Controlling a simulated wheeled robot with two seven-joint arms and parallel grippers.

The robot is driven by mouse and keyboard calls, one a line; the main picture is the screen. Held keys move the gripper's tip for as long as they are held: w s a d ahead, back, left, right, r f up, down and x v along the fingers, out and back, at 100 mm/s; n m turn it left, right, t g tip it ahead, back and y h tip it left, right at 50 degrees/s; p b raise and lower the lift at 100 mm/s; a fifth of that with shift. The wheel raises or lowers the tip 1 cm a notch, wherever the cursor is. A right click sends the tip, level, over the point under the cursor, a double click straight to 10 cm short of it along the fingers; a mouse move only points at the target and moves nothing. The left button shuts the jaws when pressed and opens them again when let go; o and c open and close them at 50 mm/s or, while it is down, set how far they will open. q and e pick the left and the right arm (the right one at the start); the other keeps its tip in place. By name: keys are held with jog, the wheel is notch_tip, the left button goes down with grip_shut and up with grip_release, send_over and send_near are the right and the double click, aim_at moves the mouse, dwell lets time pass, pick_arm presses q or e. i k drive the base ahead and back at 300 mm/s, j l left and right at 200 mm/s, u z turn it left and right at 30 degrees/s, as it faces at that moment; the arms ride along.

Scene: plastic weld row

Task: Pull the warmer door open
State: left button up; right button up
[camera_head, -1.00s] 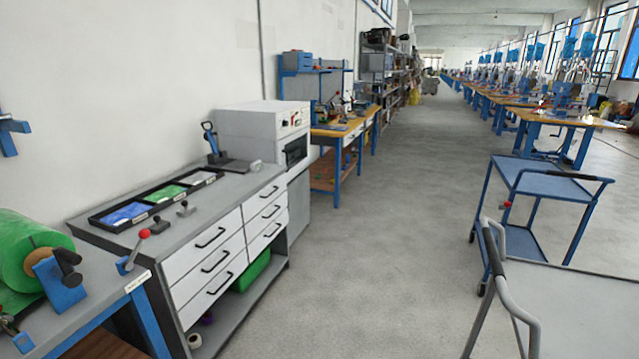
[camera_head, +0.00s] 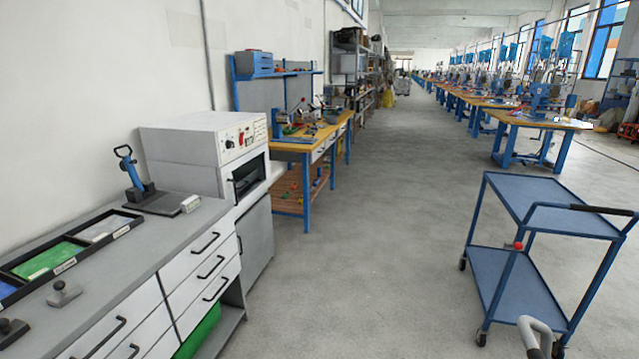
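The warmer (camera_head: 195,150) is a white box unit against the left wall, just past the grey drawer bench. Its front carries a control panel with a red switch. Below the panel is a dark door or window (camera_head: 248,176) with a black handle; it looks closed, though the angle is steep. A grey cabinet (camera_head: 255,240) with its own dark handle stands under it. Neither of my grippers shows in the head view.
The drawer bench (camera_head: 130,262) on the left holds a blue-handled lever press (camera_head: 133,178) and a tray of coloured sheets (camera_head: 55,258). A blue cart (camera_head: 510,280) stands right. The grey floor aisle (camera_head: 360,240) between is clear.

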aim_at(228, 190)
jog(key=i, duration=1.8)
